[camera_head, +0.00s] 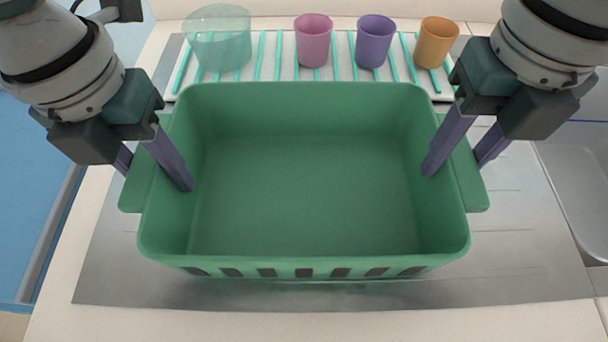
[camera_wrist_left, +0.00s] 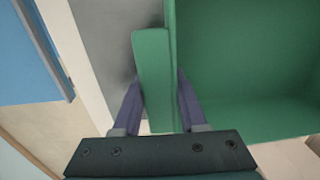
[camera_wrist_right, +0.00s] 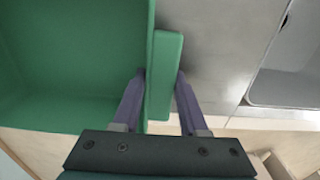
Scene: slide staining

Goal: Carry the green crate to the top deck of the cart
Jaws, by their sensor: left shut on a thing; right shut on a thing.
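The green crate (camera_head: 305,264) is empty and appears level over the grey metal surface in the head view. I cannot tell whether it touches that surface. My left gripper (camera_head: 155,170) is shut on the crate's left side handle, one finger inside the wall and one outside. The left wrist view shows that handle (camera_wrist_left: 153,75) between the fingers. My right gripper (camera_head: 459,160) is shut on the right side handle in the same way. The right wrist view shows this handle (camera_wrist_right: 164,75) between the fingers.
Behind the crate, a white rack with teal bars (camera_head: 283,60) holds a clear green beaker (camera_head: 218,40), a pink cup (camera_head: 313,40), a purple cup (camera_head: 375,41) and an orange cup (camera_head: 438,42). A metal sink (camera_head: 580,185) is at the right.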

